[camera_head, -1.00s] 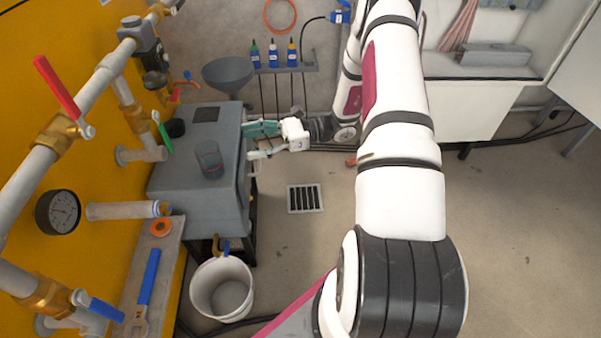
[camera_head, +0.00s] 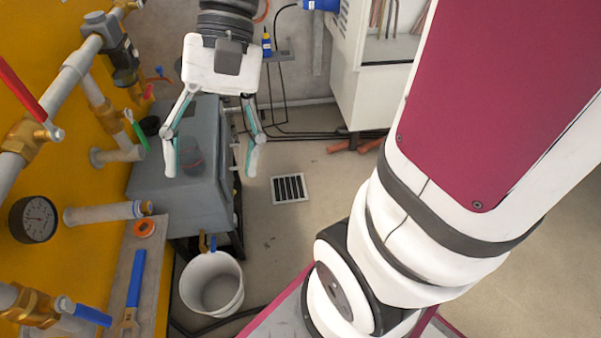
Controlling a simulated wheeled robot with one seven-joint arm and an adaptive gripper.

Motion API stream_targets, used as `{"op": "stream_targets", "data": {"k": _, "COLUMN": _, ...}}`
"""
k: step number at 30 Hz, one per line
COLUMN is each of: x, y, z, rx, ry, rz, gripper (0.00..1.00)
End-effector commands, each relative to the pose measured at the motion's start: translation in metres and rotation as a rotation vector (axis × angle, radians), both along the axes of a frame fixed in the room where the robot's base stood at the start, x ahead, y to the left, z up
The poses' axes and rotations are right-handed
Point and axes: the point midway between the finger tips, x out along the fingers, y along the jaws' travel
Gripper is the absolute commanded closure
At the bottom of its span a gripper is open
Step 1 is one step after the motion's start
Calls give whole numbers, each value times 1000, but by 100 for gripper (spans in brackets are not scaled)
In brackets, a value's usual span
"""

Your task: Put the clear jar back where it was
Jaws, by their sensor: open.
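The clear jar (camera_head: 192,157) stands upright on top of the grey tank box (camera_head: 214,115), seen through and beside my gripper's left finger. It looks dark and see-through. My gripper (camera_head: 212,172) is open and empty, its two fingers spread and pointing toward the bottom of the picture.
The yellow panel (camera_head: 60,180) with pipes, valves and a gauge (camera_head: 34,219) stands at the left. A white bucket (camera_head: 211,283) is on the floor below the box. A blue wrench (camera_head: 135,285) lies on the ledge. The floor around the drain grate (camera_head: 289,189) is clear.

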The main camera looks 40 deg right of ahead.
Motion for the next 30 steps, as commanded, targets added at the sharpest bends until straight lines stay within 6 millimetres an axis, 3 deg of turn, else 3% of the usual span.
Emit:
{"op": "stream_targets", "data": {"k": 6, "x": -63, "y": -9, "z": 10, "rx": -201, "ry": -185, "rz": 222, "gripper": 31}}
{"op": "stream_targets", "data": {"k": 12, "x": -103, "y": -29, "z": 8, "rx": -357, "ry": -339, "rz": 379, "gripper": 31}}
{"op": "stream_targets", "data": {"k": 18, "x": -120, "y": -43, "z": 4, "rx": -441, "ry": -426, "rz": 460, "gripper": 31}}
{"op": "stream_targets", "data": {"k": 30, "x": -122, "y": -46, "z": 4, "rx": -455, "ry": -439, "rz": 472, "gripper": 31}}
